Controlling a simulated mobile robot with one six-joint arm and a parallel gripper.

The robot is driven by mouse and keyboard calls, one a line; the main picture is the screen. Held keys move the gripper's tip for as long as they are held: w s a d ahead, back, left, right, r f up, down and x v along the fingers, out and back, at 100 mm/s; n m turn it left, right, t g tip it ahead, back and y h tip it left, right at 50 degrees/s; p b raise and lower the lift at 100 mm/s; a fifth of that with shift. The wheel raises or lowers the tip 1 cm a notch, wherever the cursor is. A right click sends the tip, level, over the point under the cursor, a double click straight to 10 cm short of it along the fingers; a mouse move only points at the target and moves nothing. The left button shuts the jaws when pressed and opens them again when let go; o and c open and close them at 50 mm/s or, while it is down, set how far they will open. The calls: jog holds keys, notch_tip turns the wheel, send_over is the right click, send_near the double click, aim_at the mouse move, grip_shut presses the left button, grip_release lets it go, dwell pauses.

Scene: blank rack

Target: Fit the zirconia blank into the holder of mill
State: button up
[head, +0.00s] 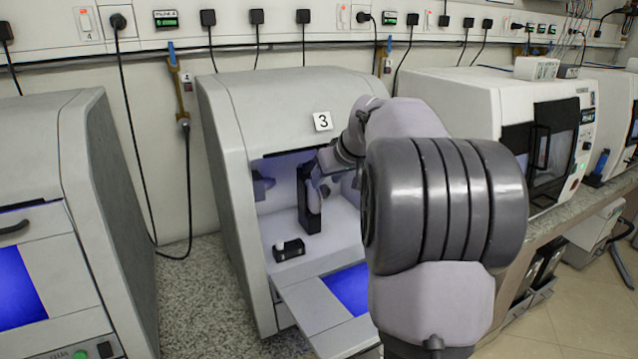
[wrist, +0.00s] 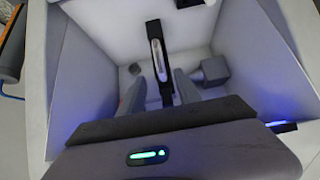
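Mill 3 (head: 222,110) stands open, and my arm reaches into its chamber. A black upright holder (head: 309,222) stands inside. In the wrist view the holder (wrist: 153,28) is a narrow dark upright piece with a pale, rounded strip in its slot. That strip looks like the zirconia blank (wrist: 159,62) seen edge-on. My gripper (wrist: 158,80) has its two grey fingers apart, one on each side of the holder, with nothing visibly clamped. In the head view my gripper (head: 313,190) is at the holder, partly hidden by my arm. Whether a finger touches the holder is unclear.
The mill's front flap (head: 318,305) is folded down. Chamber walls are close on both sides. Other mills stand left (head: 60,180) and right (head: 470,95).

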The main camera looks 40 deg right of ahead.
jog(key=p+v, duration=0.1)
jog(key=v, duration=0.6)
jog(key=shift+s+r, duration=0.2)
jog(key=shift+s, duration=0.05)
jog(key=shift+a, duration=0.1)
jog(key=s+a+f+y, duration=0.1)
jog(key=s+a, duration=0.2)
jog(key=a, duration=0.6)
jog(key=s+a+f+y, duration=0.1)
jog(key=s+a, duration=0.2)
jog(key=a, duration=0.7)
jog(key=s+a+y, duration=0.1)
jog(key=s+a, duration=0.2)
jog(key=a, duration=0.6)
jog(key=s+a+f+m+g, duration=0.1)
jog(key=s+a+f+g, duration=0.1)
jog(key=s+a+f, duration=0.6)
jog(key=s+a, duration=0.1)
jog(key=s, duration=0.4)
jog(key=shift+a+f+m+y, duration=0.25)
jog(key=shift+m+y, duration=0.05)
jog(key=shift+y, duration=0.1)
jog(key=shift+s, duration=0.1)
